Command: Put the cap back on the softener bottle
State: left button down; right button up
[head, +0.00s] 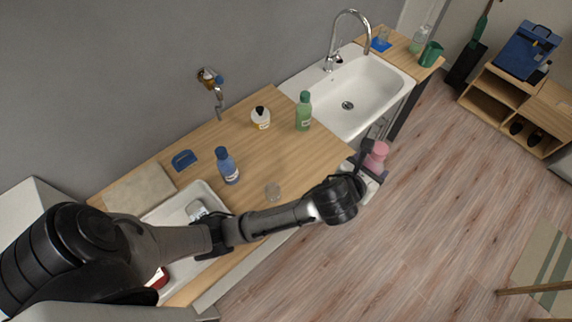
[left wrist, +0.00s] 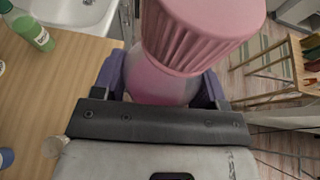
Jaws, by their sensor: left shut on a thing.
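My left gripper (head: 366,163) is shut on a pink bottle (head: 377,154), held out past the front edge of the counter, over the floor side. In the left wrist view the bottle's ribbed pink cap (left wrist: 200,32) is large and close, above a paler, see-through pink body (left wrist: 158,84) between the fingers. The cap looks seated on the body, but the joint is partly hidden. I cannot read a label, so I cannot tell for sure that this is the softener. My right gripper is not in view.
A white sink (head: 385,75) is beyond.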

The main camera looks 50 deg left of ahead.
pick_arm(q)
jog(key=w+a+f+n+g+y+b, duration=0.1)
jog(key=w+a+f+n+y+b, duration=0.15)
jog(key=a+f, duration=0.4)
jog(key=s+a+f+n+g+y, duration=0.2)
jog(key=s+a+n+g+y, duration=0.2)
jog(key=a, duration=0.5)
jog(key=s+a+f+n+g+y, duration=0.2)
jog(key=s+a+n+g+y, duration=0.2)
jog(key=a+n, duration=0.4)
jog(key=a+g+y, duration=0.1)
jog(key=a+g, duration=0.1)
jog(key=shift+a+n+g, duration=0.15)
jog(key=shift+n+g, duration=0.2)
jog(key=shift+g, duration=0.05)
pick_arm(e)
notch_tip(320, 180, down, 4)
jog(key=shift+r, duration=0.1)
pick_arm(q)
jog(key=shift+s, duration=0.1)
jog(key=s+a+f, duration=0.3)
jog(key=a+f, duration=0.4)
jog(key=a, duration=0.4)
jog(key=shift+s, duration=0.25)
jog(key=shift+f+b, duration=0.35)
jog(key=shift+f, duration=1.6)
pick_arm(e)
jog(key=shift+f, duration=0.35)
